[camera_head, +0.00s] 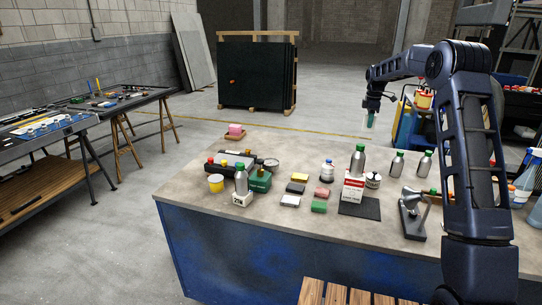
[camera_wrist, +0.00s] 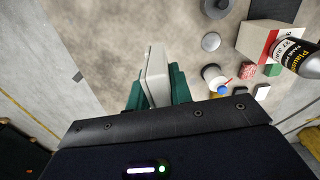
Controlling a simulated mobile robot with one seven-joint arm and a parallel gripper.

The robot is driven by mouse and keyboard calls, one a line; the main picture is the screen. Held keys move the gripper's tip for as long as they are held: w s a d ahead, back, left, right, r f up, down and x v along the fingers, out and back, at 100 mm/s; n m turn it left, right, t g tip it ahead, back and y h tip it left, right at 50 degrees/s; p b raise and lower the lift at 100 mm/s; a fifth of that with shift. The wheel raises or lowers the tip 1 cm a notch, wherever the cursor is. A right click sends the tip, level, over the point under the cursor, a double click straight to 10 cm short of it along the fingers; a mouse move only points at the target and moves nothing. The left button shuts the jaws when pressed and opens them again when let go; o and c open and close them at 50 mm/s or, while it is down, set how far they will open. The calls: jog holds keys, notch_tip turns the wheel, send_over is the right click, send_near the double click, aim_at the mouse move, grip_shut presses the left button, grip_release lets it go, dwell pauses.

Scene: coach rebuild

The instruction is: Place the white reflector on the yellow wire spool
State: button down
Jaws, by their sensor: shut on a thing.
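My gripper (camera_head: 370,121) is raised in the air above the back of the workbench, at the right of the head view. In the wrist view its green fingers (camera_wrist: 158,88) are shut on a flat off-white piece (camera_wrist: 154,72), which looks like the white reflector. The piece stands out past the fingertips and touches nothing else. A short yellow cylinder with a pale top (camera_head: 216,183), perhaps the yellow wire spool, stands at the left of the bench. It is far from my gripper, and I cannot make out wire on it.
Small coloured blocks (camera_head: 300,178), including a white one (camera_head: 289,201), lie mid-bench. A grey horn-shaped fixture (camera_head: 412,214) stands at right. The bench's front left is clear.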

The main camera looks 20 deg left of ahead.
jog(key=s+a+r+n, duration=0.1)
jog(key=s+a+n, duration=0.1)
jog(key=a, duration=0.7)
jog(key=s+a+r+n, duration=0.1)
jog(key=s+a+n, duration=0.2)
jog(key=a, duration=0.7)
notch_tip(320, 180, up, 4)
jog(key=f+n, duration=0.1)
jog(key=n, duration=1.1)
send_over(216, 178)
notch_tip(216, 178, down, 19)
jog(key=shift+r, duration=0.1)
jog(key=c, duration=1.3)
grip_release()
jog(key=shift+o, duration=0.2)
